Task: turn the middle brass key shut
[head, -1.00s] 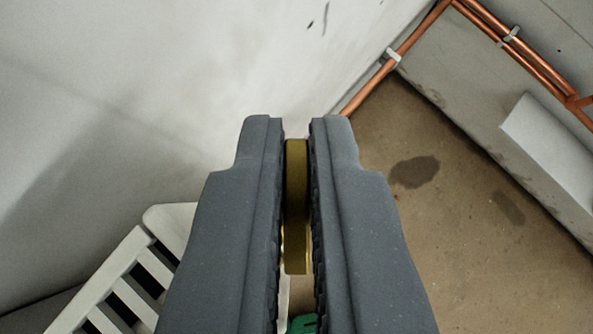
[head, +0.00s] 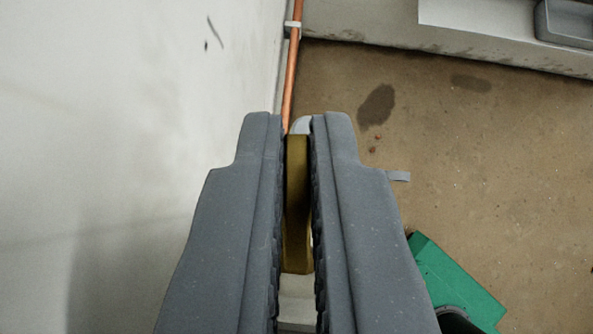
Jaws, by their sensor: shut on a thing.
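My gripper (head: 298,130) fills the lower middle of the head view, its two grey fingers close together. The brass key (head: 297,205) is a flat yellow-brown piece standing edge-on between the ribbed finger pads, and the fingers are shut on it. A pale rounded part (head: 301,125) shows just past the fingertips. The fingers hide most of what the key is mounted on. I cannot tell the key's angle to its valve, and no other brass key is in view.
A white wall (head: 120,120) stands close on the left. A copper pipe (head: 291,70) runs along it, held by a clip. A green box (head: 455,283) is at the lower right, and a grey tray (head: 568,22) at the upper right. The stained brown floor (head: 480,160) is mostly clear.

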